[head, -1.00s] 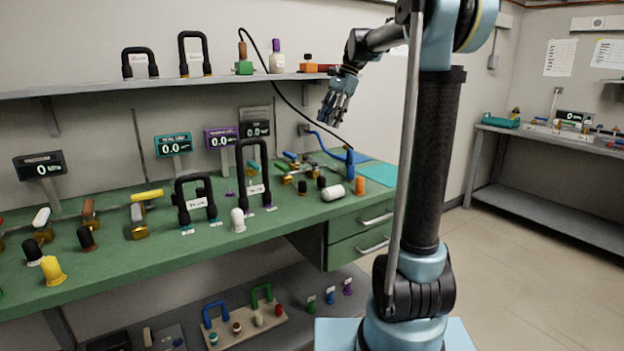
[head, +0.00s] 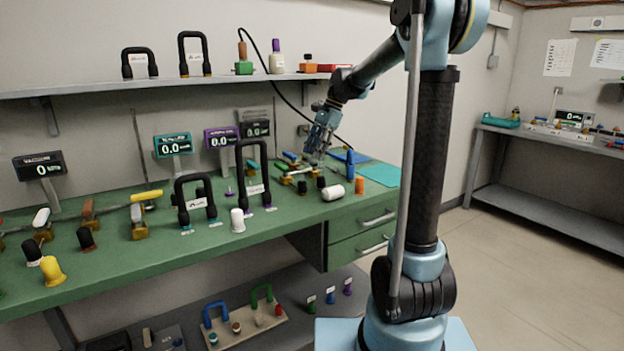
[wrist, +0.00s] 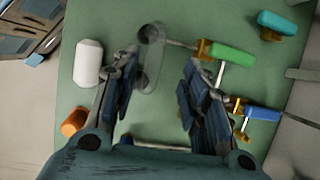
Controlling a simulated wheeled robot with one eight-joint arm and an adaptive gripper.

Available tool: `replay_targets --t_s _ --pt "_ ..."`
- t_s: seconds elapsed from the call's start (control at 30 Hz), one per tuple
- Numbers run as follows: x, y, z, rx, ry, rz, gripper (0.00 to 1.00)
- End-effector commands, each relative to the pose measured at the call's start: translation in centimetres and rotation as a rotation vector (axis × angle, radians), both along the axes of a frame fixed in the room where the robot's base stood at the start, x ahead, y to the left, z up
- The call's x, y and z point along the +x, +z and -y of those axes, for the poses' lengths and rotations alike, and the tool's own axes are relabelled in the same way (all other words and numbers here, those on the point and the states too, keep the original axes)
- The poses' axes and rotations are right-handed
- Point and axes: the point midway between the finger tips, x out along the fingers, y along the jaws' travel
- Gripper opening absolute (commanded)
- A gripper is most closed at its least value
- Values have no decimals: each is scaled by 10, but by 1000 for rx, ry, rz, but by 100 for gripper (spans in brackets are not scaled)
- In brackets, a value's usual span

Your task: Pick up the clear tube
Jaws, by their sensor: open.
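The clear tube (wrist: 154,70) shows in the wrist view as a see-through, rounded piece with a dark round end (wrist: 151,34) at its top. It is above the green bench top, just ahead of and between my fingertips, nearer the left finger. My gripper (wrist: 161,68) is open, with its fingers on either side and nothing held. In the head view my gripper (head: 318,145) points down over the right part of the bench. I cannot make out the tube there.
A white cylinder (wrist: 88,62) and an orange piece (wrist: 73,122) lie left of the fingers. A green-handled valve (wrist: 232,55) and a blue-handled one (wrist: 255,112) are close on the right. Black handles (head: 253,175) stand farther left on the bench; a shelf (head: 190,85) runs above.

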Motion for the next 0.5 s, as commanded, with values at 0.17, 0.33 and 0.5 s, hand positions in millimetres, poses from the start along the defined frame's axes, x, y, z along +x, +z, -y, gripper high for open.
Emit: replay_targets --t_s 0.17,0.33,0.5 --pt "-6 -17 -4 0 1 0 41" --pt "-11 -38 -11 0 3 1 41" --pt "-13 -48 -15 0 1 0 41"
